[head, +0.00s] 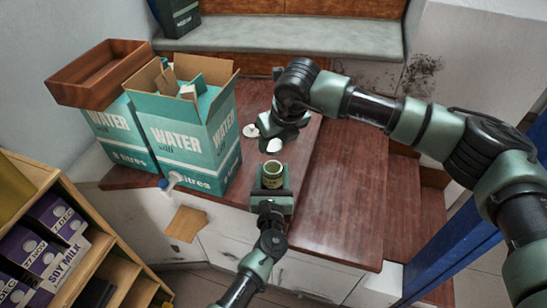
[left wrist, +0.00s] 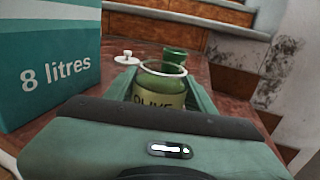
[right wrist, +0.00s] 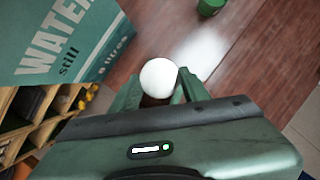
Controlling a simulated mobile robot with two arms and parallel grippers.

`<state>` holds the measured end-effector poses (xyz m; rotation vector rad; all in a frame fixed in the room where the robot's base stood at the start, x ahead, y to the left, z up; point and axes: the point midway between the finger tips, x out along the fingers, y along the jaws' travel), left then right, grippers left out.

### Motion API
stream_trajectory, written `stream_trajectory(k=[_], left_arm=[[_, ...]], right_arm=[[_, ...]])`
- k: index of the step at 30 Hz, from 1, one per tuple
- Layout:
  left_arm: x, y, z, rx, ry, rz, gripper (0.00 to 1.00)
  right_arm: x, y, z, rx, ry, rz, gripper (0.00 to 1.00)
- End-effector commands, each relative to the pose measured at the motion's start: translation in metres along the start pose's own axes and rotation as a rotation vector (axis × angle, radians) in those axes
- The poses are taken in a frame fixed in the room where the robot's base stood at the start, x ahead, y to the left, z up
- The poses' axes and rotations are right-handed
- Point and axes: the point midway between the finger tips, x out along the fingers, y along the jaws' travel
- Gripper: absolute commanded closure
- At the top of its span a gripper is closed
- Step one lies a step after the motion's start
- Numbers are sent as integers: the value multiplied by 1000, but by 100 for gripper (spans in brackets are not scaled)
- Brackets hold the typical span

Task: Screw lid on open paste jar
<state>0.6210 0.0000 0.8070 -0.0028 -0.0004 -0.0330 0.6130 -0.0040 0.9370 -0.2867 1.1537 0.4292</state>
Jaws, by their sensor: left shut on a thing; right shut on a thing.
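The open paste jar (head: 272,169) is olive green with a pale label, and stands upright at the table's front edge. In the left wrist view the jar (left wrist: 158,99) shows part of the word "OLIVE" and a pale rim. My left gripper (head: 271,188) is shut on it. My right gripper (head: 274,140) is shut on a round white lid (right wrist: 159,77). In the head view the lid (head: 274,146) is behind and above the jar, apart from it.
Teal water boxes (head: 188,142) stand close on the left, one under a wooden tray (head: 100,74). A small white knobbed piece (head: 250,130) lies behind. A green container (left wrist: 175,59) stands behind the jar. The wooden surface on the right (head: 340,190) is clear.

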Motion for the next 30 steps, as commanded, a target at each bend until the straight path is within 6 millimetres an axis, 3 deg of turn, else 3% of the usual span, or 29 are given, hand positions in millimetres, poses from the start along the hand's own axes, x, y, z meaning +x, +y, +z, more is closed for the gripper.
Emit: stream_trajectory(k=[7, 23, 30], left_arm=[[0, 0, 0, 1, 1, 0, 100], [0, 0, -1, 1, 1, 0, 100], [0, 0, -1, 1, 1, 0, 100]], right_arm=[[32, 0, -14, 0, 1, 0, 91], [34, 0, -15, 0, 0, 0, 91], [45, 0, -20, 1, 1, 0, 91]])
